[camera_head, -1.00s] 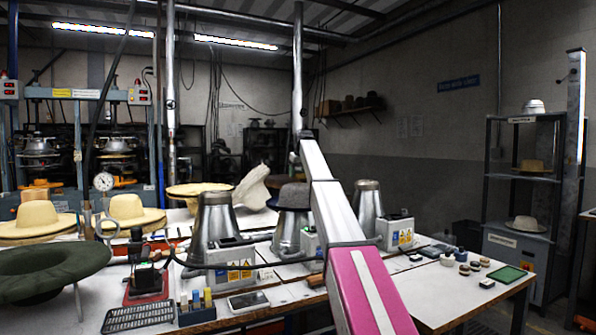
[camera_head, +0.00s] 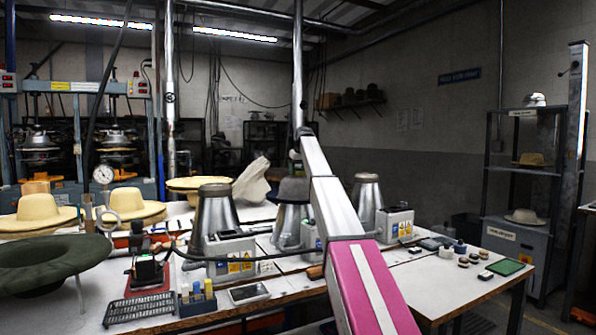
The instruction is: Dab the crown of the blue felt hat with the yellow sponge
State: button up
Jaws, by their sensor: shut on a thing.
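A grey-blue felt hat (camera_head: 293,188) with a darker brim sits on a metal cone-shaped stand (camera_head: 288,226) near the middle of the bench. My arm, with a pink and white section, rises in front of it and covers the hat's right side. My gripper is not visible; the far end of the arm is hidden. I cannot make out the yellow sponge. Small yellow-topped items (camera_head: 208,289) stand in a blue rack at the bench's front edge, but I cannot tell that any is a sponge.
More metal stands (camera_head: 214,217) (camera_head: 367,200) flank the hat. Cream hats (camera_head: 38,214) and a dark green hat (camera_head: 50,262) lie at left. Small tins (camera_head: 462,262) and a green pad (camera_head: 506,267) lie on the right of the bench (camera_head: 420,285), with some bare room around them.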

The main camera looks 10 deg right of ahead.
jog(key=shift+f, duration=0.55)
dwell(0.9)
jog(key=shift+r, duration=0.1)
jog(key=shift+r, duration=3.45)
jog(key=shift+f, duration=0.15)
jog(key=shift+f, duration=2.85)
jog(key=shift+f, duration=0.4)
jog(key=shift+r, duration=3.4)
